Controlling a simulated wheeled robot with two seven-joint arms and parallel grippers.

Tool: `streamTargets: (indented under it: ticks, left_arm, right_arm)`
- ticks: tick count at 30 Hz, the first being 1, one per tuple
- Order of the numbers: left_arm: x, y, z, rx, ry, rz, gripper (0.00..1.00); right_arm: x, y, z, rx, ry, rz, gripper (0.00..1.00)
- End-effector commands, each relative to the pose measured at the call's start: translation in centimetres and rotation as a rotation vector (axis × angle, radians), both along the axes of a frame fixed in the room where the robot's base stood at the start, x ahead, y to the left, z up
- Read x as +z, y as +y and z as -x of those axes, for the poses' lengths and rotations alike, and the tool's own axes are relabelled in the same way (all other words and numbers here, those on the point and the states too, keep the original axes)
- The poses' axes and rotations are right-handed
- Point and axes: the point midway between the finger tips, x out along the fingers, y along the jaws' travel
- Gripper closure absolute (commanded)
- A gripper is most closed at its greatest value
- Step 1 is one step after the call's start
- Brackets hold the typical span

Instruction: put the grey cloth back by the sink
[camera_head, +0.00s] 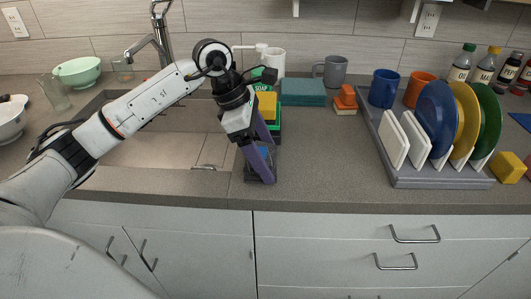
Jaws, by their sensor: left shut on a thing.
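My left gripper (267,164) reaches in from the left over the sink's right end and points down at the counter. Its purple fingers are shut on a dark grey folded thing (252,177), which looks like the grey cloth. It is at the counter's front part, just right of the sink (150,153); the fingers hide much of it. I cannot tell whether it touches the counter. My right gripper is not in view.
A yellow and green stack (267,106) stands close behind my left gripper, with a soap bottle (261,86) beyond. A teal block (303,92) lies right of them.

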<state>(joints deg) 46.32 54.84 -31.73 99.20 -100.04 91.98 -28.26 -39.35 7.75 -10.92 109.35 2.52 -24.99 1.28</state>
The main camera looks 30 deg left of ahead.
Motion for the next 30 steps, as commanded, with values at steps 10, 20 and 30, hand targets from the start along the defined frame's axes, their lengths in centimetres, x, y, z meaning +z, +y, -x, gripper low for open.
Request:
streamTargets:
  ticks: [10,20,30]
  left_arm:
    - [-0.2,0.0,0.0,-0.001,0.000,0.000,0.04]
    - [0.2,0.0,0.0,-0.001,0.000,0.000,0.04]
    - [5.8,2.1,1.2,0.001,-0.005,-0.002,0.04]
  right_arm:
    - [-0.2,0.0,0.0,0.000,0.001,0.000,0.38]
    - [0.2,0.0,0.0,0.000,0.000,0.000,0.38]
    - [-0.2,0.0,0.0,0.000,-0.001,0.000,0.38]
